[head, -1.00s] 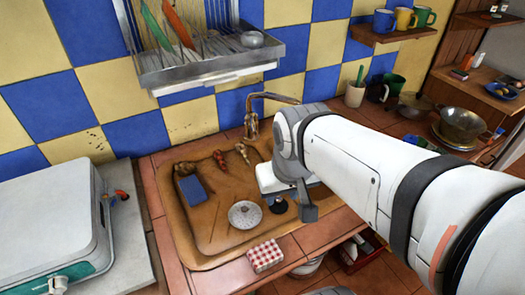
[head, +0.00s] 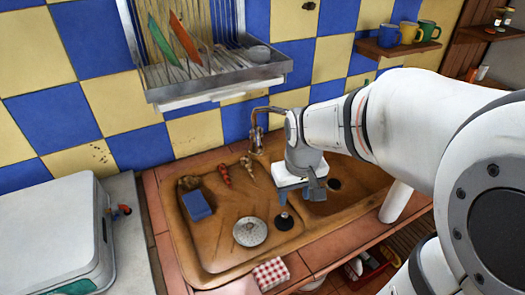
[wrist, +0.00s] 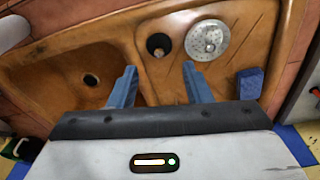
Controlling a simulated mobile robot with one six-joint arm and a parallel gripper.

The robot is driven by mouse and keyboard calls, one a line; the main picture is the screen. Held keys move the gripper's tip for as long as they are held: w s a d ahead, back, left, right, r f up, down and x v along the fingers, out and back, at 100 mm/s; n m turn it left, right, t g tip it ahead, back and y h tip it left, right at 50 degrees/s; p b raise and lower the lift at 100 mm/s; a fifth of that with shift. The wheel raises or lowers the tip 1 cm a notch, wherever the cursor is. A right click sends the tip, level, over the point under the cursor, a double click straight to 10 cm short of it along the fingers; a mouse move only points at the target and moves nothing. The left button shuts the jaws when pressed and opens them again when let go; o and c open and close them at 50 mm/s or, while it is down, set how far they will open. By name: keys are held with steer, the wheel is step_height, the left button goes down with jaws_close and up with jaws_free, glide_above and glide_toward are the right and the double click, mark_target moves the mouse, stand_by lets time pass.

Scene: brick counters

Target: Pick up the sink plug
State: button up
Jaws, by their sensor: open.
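The sink plug (head: 284,222) looks like a small round black piece with a lighter knob. It lies in the brown sink (head: 222,262), just right of a round silver perforated disc (head: 250,231). In the wrist view the plug (wrist: 158,44) is beyond the fingertips, roughly centred between them, and the silver disc (wrist: 207,40) is to its right. My gripper (head: 298,196) is over the sink, with its blue fingers apart and nothing between them. The open fingers also show in the wrist view (wrist: 159,68). The plug is apart from both fingers.
A blue sponge (head: 196,205) and a few small vegetables (head: 224,174) lie at the sink's left and back. The tap (head: 256,132) rises behind my gripper. A dark drain hole (wrist: 91,80) is in the other basin. A checked cloth (head: 270,273) is at the front edge.

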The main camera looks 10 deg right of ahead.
steer(key=n+g, duration=0.1)
steer(key=n, duration=0.1)
glide_above(284, 214)
step_height(284, 214, down, 7)
steer(key=shift+s+f, duration=0.15)
steer(key=shift+f, duration=0.05)
steer(key=shift+f+p, duration=0.45)
steer(key=shift+f, duration=3.5)
steer(key=shift+c, duration=0.4)
jaws_close()
